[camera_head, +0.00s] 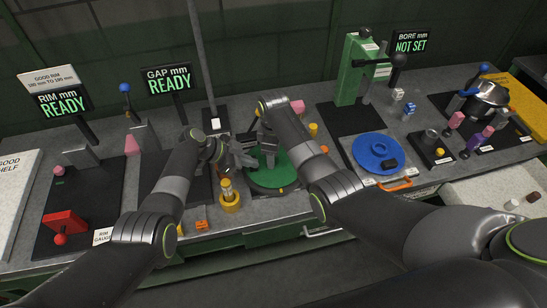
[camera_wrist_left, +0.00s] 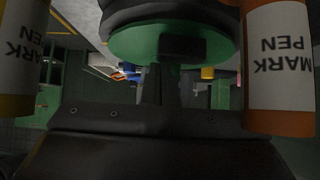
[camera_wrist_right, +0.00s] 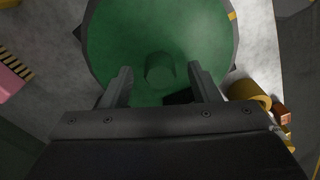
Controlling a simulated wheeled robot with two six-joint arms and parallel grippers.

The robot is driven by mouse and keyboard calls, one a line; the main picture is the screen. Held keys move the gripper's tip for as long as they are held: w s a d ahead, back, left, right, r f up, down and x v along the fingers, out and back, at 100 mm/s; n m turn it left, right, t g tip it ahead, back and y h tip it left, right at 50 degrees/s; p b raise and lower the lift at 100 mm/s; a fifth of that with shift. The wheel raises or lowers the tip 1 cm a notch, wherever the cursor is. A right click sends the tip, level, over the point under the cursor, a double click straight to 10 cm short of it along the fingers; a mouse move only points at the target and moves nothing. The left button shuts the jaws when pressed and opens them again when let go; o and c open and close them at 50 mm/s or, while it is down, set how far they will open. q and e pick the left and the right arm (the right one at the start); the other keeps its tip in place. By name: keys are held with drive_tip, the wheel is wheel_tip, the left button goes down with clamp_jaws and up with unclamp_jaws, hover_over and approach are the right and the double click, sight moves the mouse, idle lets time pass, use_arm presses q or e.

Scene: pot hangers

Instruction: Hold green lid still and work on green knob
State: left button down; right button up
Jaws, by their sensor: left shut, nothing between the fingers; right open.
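The round green lid (camera_head: 284,178) lies in a dark round holder on the bench, near the middle of the head view. In the right wrist view the lid (camera_wrist_right: 118,38) fills the top, and the green knob (camera_wrist_right: 160,70) stands near its middle. My right gripper (camera_wrist_right: 163,84) is open above the lid, with its fingers on either side of the knob, apart from it as seen there. My left gripper (camera_head: 252,160) is shut and empty at the lid's left side. In the left wrist view its closed fingers point at the lid (camera_wrist_left: 130,43); contact cannot be told.
A yellow pen holder (camera_head: 230,203) stands close to the left arm. Orange blocks (camera_head: 201,225) lie at the bench front. A blue disc (camera_head: 377,152) and a green press (camera_head: 354,75) stand to the right. A red-handled rim gauge (camera_head: 65,222) is at far left.

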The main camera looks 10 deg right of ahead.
drive_tip(key=m, duration=2.1)
drive_tip(key=shift+m, duration=0.4)
drive_tip(key=shift+c, duration=0.2)
